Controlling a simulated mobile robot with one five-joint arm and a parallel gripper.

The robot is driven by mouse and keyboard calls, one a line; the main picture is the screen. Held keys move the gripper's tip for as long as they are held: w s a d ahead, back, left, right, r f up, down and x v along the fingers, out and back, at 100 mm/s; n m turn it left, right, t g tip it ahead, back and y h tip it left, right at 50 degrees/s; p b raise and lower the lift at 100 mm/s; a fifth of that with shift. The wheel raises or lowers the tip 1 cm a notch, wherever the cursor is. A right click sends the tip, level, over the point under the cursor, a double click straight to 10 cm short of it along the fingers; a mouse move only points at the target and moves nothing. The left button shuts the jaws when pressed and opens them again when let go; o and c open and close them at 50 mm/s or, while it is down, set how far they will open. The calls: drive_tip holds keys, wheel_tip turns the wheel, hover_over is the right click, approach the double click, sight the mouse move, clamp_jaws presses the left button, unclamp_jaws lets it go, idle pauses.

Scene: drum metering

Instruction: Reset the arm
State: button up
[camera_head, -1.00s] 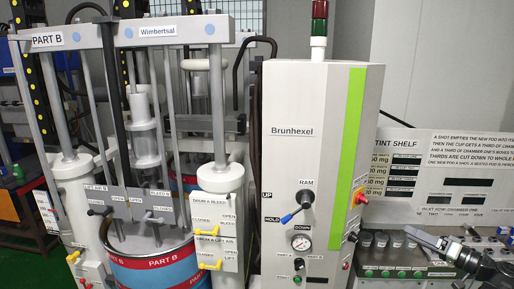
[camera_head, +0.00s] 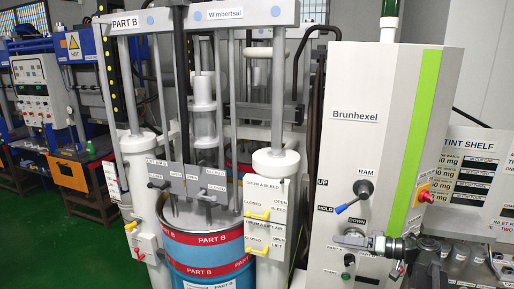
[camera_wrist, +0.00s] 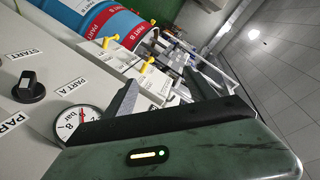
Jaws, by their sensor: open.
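My gripper (camera_head: 345,241) is at the lower right of the head view, in front of the white Brunhexel cabinet (camera_head: 345,150). It looks empty, with its jaws apart. It sits below the blue-tipped RAM lever (camera_head: 352,197) and covers the place of the pressure gauge. In the wrist view the gauge (camera_wrist: 75,123) shows close by, partly covered by a dark part of my arm or gripper. A black START knob (camera_wrist: 29,87) is to its left. I cannot tell whether the gripper touches the cabinet.
A red and blue PART B drum (camera_head: 208,268) stands left of the cabinet under the Wimbertsal frame (camera_head: 200,17), with yellow-handled valves (camera_head: 257,215) beside it. The tint shelf (camera_head: 480,148) is at the right. Green floor (camera_head: 40,235) is open at the left.

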drive_tip(key=s+a+f+n+g+h+b, duration=0.1)
drive_tip(key=s+a+f+g+h+b, duration=0.25)
drive_tip(key=a+f, duration=0.8)
drive_tip(key=s+a+f+n+g+h+b, duration=0.1)
drive_tip(key=s+a+f+g+h+b, duration=0.3)
drive_tip(key=a+f, duration=0.75)
drive_tip(key=s+d+f+m+h+p, duration=0.1)
drive_tip(key=d+f+m+h+p, duration=0.1)
drive_tip(key=d+m+h, duration=0.2)
drive_tip(key=d+g+h, duration=0.1)
drive_tip(key=d, duration=0.2)
drive_tip(key=shift+s+d+f, duration=0.15)
drive_tip(key=shift+s+f, duration=0.05)
drive_tip(key=shift+s, duration=0.2)
drive_tip(key=shift+h, duration=0.25)
drive_tip(key=shift+c, duration=0.3)
